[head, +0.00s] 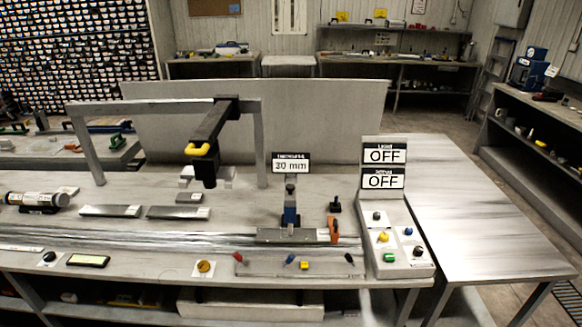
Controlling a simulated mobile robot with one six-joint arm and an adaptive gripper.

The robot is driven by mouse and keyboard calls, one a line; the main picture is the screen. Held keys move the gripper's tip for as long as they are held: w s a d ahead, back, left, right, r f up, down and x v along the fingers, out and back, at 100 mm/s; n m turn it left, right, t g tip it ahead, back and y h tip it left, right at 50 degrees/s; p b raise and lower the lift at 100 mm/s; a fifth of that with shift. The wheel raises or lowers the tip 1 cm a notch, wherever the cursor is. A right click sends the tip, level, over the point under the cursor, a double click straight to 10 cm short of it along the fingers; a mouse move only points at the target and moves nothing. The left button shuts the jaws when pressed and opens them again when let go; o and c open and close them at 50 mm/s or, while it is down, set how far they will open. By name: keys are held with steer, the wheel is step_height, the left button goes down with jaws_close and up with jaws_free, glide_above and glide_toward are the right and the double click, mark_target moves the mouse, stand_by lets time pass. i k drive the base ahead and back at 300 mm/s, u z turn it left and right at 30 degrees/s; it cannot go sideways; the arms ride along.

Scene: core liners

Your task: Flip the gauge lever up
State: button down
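A gauge stand (290,208), dark with a blue part, rises from the bench under a display (291,163) that reads 30 mm. A grey block (285,236) lies at its foot, with an orange upright part (333,230) at its right end. Small red (238,257), blue (290,258) and black (349,258) lever-like handles stand along the bench's front edge. I cannot tell for sure which part is the gauge lever, or its position. My gripper does not show in this view.
A grey frame (90,150) with a black overhead arm (208,140) spans the bench. Two signs reading OFF (385,154) (384,179) stand above a button panel (400,262). Flat metal pieces (110,211) lie at left. The side table (470,210) is bare.

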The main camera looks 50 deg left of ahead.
mark_target(290, 257)
steer(key=z, duration=1.2)
steer(key=k, duration=0.1)
steer(key=u, duration=3.2)
steer(key=i, duration=0.6)
steer(key=u, duration=0.1)
steer(key=k, duration=0.3)
